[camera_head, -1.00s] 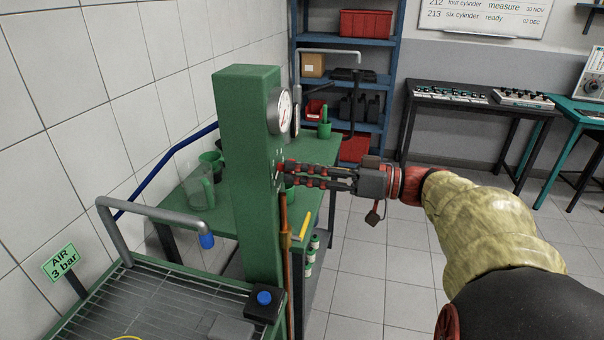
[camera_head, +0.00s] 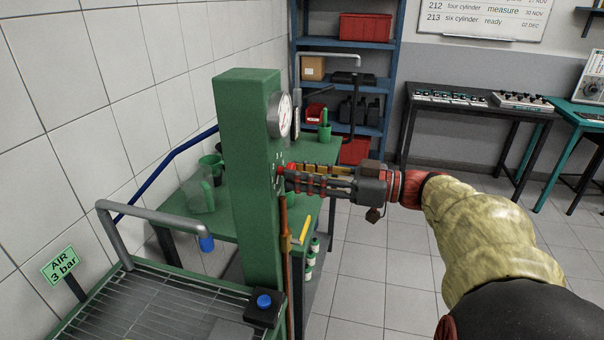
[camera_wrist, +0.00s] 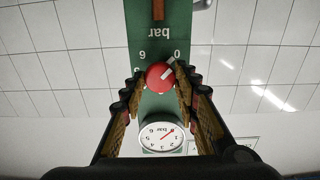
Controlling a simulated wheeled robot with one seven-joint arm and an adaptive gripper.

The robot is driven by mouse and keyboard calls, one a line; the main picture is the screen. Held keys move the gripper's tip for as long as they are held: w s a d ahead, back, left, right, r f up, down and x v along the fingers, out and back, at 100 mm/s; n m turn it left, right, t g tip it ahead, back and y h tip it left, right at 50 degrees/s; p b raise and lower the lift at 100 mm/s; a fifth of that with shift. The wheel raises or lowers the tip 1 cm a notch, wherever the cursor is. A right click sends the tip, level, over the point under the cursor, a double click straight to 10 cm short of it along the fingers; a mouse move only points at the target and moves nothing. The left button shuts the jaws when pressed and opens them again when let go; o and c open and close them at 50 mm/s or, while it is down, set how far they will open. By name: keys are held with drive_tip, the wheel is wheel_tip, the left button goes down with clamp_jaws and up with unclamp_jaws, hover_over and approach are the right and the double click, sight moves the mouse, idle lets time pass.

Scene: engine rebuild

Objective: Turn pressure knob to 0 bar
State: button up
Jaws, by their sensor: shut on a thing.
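The red pressure knob (camera_head: 285,170) sits on the right face of the green post (camera_head: 247,180). In the wrist view the knob (camera_wrist: 160,76) has a pale pointer bar, slanted up and right toward the upside-down 0 mark; the 6 mark is on the other side. My gripper (camera_head: 287,176) reaches in from the right, its fingers closed on the sides of the knob. The white round gauge (camera_head: 284,115) is above the knob on the post. In the wrist view the gauge's red needle slants up and right; its exact reading is too small to tell.
A green bench (camera_head: 308,150) with cups and a clear jug stands behind the post. A copper pipe (camera_head: 284,225) runs down below the knob. A grated tray (camera_head: 150,307) and an AIR 3 bar sign (camera_head: 60,264) are at lower left. The floor at right is open.

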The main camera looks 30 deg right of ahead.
drive_tip(key=shift+f, duration=0.1)
drive_tip(key=o, duration=1.1)
drive_tip(key=shift+o, duration=0.3)
drive_tip(key=v, duration=1.2)
